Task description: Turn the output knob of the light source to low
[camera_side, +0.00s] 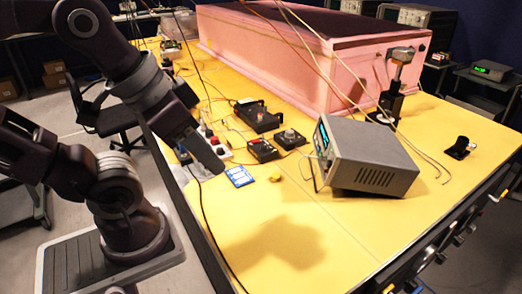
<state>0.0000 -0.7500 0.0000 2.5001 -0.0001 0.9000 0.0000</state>
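A grey box instrument (375,165) with a lit blue-green display (324,137) stands tilted on the yellow table, right of centre. It looks like the light source, but its front faces left at a steep angle and I cannot make out its output knob. A small black box with a round grey knob (291,135) sits to its left. My gripper (208,158) points down over the table's left edge, left of these boxes and apart from the grey instrument. Its fingers overlap in this view, so their opening is hidden.
The pink foam enclosure (300,65) fills the back of the yellow table (310,235). Black boxes (257,117), a blue-and-white card (239,176), a yellow piece (275,178) and loose cables lie near my gripper. A black post mount (392,100) stands behind the instrument. The front table area is clear.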

